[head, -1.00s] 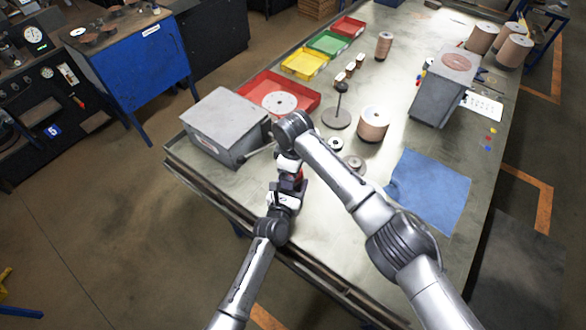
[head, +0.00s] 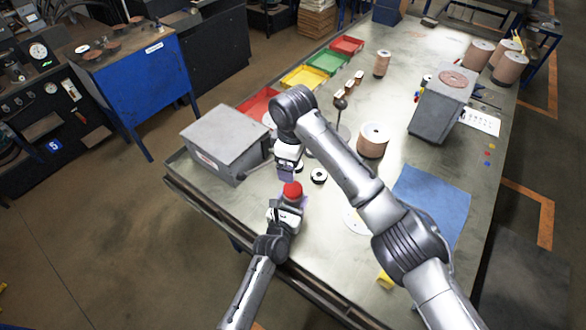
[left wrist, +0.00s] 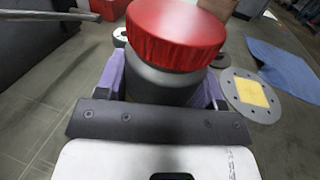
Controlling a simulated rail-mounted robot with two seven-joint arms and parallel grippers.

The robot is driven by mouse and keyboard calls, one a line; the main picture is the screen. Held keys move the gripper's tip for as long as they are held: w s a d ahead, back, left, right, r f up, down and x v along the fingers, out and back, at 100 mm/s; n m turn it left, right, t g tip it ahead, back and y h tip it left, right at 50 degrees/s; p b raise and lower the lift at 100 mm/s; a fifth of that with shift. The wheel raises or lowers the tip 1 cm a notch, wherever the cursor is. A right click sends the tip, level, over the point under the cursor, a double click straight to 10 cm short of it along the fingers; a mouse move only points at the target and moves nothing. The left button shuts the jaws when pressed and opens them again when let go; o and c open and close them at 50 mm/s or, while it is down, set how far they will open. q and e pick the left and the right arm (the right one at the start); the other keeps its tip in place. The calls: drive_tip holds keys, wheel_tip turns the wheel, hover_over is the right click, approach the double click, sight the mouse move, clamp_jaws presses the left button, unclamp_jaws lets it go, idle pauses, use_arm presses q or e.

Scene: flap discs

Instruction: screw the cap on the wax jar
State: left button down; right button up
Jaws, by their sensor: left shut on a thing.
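The wax jar is a dark grey round jar (left wrist: 160,84) held upright between the purple fingers of my left gripper (left wrist: 162,92). The red cap (left wrist: 178,36) sits on top of its mouth; how tightly it is screwed I cannot tell. In the head view the red cap (head: 292,189) shows above my left gripper (head: 287,207), near the table's front edge. My right gripper (head: 286,175) hangs just above and behind the cap, apart from it in the picture. Its fingers overlap in this view, so their opening is unclear.
A grey box (head: 222,135) stands to the left, with a red tray (head: 256,104) behind it. A small black-and-white disc (head: 318,176) and a spool (head: 373,141) lie beyond the jar. A blue mat (head: 432,200) lies right. My right arm crosses the middle.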

drive_tip(key=shift+r, duration=0.4)
use_arm(q)
drive_tip(key=shift+c, duration=0.8)
unclamp_jaws()
drive_tip(key=shift+s+a, duration=0.2)
drive_tip(key=shift+s, duration=0.3)
drive_tip(key=p+v, duration=0.1)
drive_tip(key=v, duration=1.1)
drive_tip(key=shift+s, duration=0.35)
use_arm(e)
drive_tip(key=shift+r, duration=0.55)
drive_tip(key=shift+d, duration=0.15)
